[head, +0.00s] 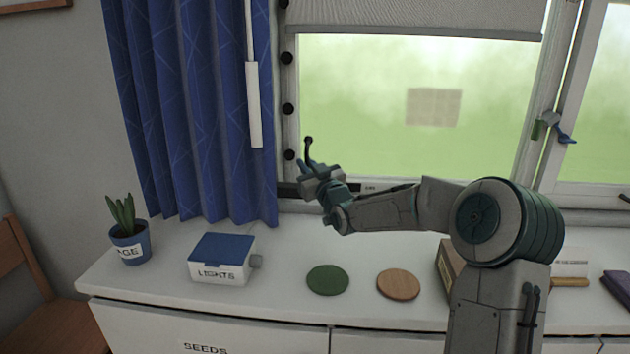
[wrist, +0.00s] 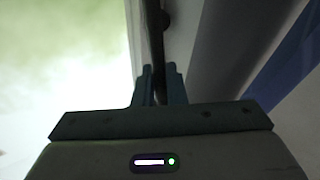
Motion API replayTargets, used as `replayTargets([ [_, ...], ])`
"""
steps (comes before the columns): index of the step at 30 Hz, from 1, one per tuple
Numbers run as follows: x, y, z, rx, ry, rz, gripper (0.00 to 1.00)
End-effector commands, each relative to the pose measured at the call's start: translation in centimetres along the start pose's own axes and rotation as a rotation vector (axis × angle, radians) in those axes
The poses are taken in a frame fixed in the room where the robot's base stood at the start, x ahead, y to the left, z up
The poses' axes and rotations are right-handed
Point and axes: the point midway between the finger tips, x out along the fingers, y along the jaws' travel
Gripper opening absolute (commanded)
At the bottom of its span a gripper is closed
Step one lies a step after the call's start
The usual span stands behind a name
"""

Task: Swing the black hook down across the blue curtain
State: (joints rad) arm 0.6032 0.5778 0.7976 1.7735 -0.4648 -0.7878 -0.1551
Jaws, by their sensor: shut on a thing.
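The black hook (head: 308,147) stands upright at the window frame's left side, just right of the blue curtain (head: 195,110). In the wrist view the dark hook bar (wrist: 155,40) runs up from between the fingertips (wrist: 159,84). The blue curtain hangs gathered left of the window, and a strip of blue shows at the right in the wrist view (wrist: 290,65). The hook is clear of the curtain's front. My gripper and wrist hide the hook's lower part.
A white wand (head: 254,105) hangs at the curtain's right edge. On the white sill counter stand a potted plant (head: 130,245), a LIGHTS box (head: 220,260), a green disc (head: 327,280) and a wooden disc (head: 398,285). Several black knobs (head: 288,108) line the window frame.

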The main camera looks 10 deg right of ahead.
Motion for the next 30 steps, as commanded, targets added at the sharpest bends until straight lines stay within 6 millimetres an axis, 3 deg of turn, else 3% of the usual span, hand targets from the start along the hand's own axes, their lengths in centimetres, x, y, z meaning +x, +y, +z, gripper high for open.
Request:
replayTargets([
  [1, -0.4, -0.3, 0.9, -0.016, 0.023, -0.001, 0.00],
  [30, -2.8, -2.0, 0.9, -0.215, 0.322, -0.004, 0.00],
])
